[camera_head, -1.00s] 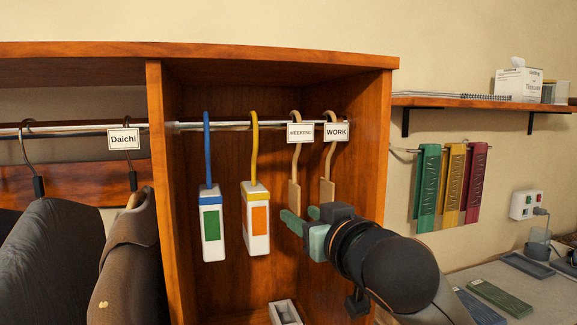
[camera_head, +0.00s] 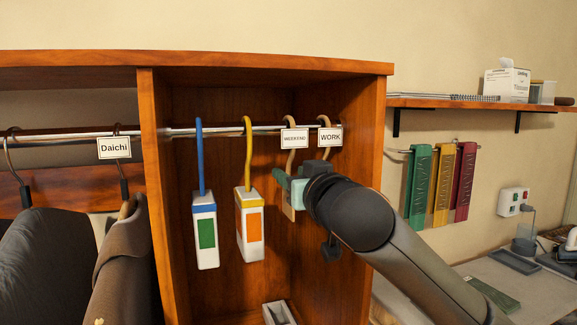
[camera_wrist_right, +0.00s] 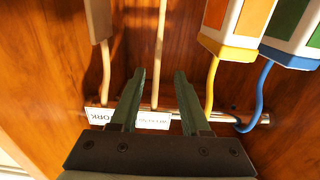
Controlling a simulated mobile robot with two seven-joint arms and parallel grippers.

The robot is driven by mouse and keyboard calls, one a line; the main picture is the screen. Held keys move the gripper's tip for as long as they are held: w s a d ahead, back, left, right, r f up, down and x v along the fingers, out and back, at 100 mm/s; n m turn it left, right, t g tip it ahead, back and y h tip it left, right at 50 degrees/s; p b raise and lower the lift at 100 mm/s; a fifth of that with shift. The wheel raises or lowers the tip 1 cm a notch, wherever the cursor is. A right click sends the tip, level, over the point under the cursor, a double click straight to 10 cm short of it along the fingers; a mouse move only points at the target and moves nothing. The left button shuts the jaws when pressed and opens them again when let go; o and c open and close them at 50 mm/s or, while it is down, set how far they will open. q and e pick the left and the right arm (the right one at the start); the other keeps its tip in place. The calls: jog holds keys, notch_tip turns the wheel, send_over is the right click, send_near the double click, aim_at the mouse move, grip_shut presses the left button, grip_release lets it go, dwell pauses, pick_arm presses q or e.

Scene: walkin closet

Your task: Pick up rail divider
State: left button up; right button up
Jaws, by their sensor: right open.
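Two rail dividers hang on the metal rail (camera_head: 230,129) inside the wooden cabinet. One is labelled WEEKEND (camera_head: 294,139), the other WORK (camera_head: 330,136); each has a tan hook and stem. My right gripper (camera_head: 285,185) is at the WEEKEND divider's lower part, below its label, partly covering it. In the right wrist view, the open fingers (camera_wrist_right: 160,78) show either side of the WEEKEND stem (camera_wrist_right: 160,45), with the WORK stem (camera_wrist_right: 105,70) outside them to the left. I see no finger closed on a stem. My left gripper is out of view.
A blue-hooked block (camera_head: 205,230) and a yellow-hooked block (camera_head: 249,225) hang left of the dividers. The cabinet's right side panel (camera_head: 362,150) stands close to my arm. Jackets (camera_head: 125,260) hang at left. Green, yellow and red hanging pieces (camera_head: 420,185) are outside, right.

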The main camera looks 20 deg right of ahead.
aim_at(289, 168)
jog(key=w, duration=0.2)
jog(key=w+p, duration=0.1)
jog(key=w, duration=0.1)
jog(key=shift+d+r, duration=0.15)
jog(key=shift+c, duration=0.3)
grip_shut()
dwell(0.9)
